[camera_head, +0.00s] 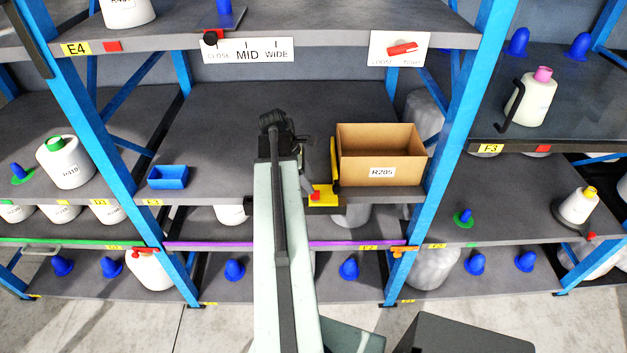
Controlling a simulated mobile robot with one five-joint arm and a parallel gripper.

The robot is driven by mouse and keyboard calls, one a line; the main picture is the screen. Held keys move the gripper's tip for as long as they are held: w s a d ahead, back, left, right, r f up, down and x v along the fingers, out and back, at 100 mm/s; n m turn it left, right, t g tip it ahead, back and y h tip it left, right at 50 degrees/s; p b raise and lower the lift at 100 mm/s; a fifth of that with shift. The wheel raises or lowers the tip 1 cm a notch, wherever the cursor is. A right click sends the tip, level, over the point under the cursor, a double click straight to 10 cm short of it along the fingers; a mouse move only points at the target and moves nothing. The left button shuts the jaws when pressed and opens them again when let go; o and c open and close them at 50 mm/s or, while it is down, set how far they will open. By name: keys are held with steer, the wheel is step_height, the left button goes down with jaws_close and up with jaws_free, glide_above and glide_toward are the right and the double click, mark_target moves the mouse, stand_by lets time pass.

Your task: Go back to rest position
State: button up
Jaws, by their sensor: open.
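My arm rises from the bottom middle of the head view, its pale link crossing in front of the shelves. The dark end of the arm, with my gripper (284,128), shows in front of the middle bay's shelf. Its fingers are small and hard to make out. I see nothing held in it. An open brown box (382,174) labelled R205 stands on that shelf to the right.
A small blue bin (168,177) stands on the shelf to the left. Blue uprights (95,120) and (455,120) flank the bay. The middle shelf is mostly bare between bin and arm.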

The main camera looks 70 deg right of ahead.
steer(key=shift+w+a+r, duration=0.1)
steer(key=shift+w+r, duration=0.15)
steer(key=shift+r, duration=0.35)
steer(key=w+a+f+n+t+h+b, duration=0.1)
steer(key=w+a+f+n+b, duration=0.2)
steer(key=w+a, duration=0.85)
steer(key=w+a+f+n+t+h+b, duration=0.1)
steer(key=w+a+f+n+b, duration=0.15)
steer(key=w+a, duration=0.85)
steer(key=w+a+f+m+y+b, duration=0.1)
steer(key=w+a+m, duration=0.2)
steer(key=a, duration=0.8)
steer(key=w+a+f+m+t+y+b, duration=0.1)
steer(key=w+a+f+m, duration=0.1)
steer(key=a, duration=0.9)
steer(key=w+a+f+m+t+y+b, duration=0.1)
steer(key=w+a+m, duration=0.3)
steer(key=a, duration=0.8)
steer(key=shift+w+f+m+y, duration=0.35)
steer(key=shift+w+f, duration=0.25)
steer(key=shift+f, duration=0.1)
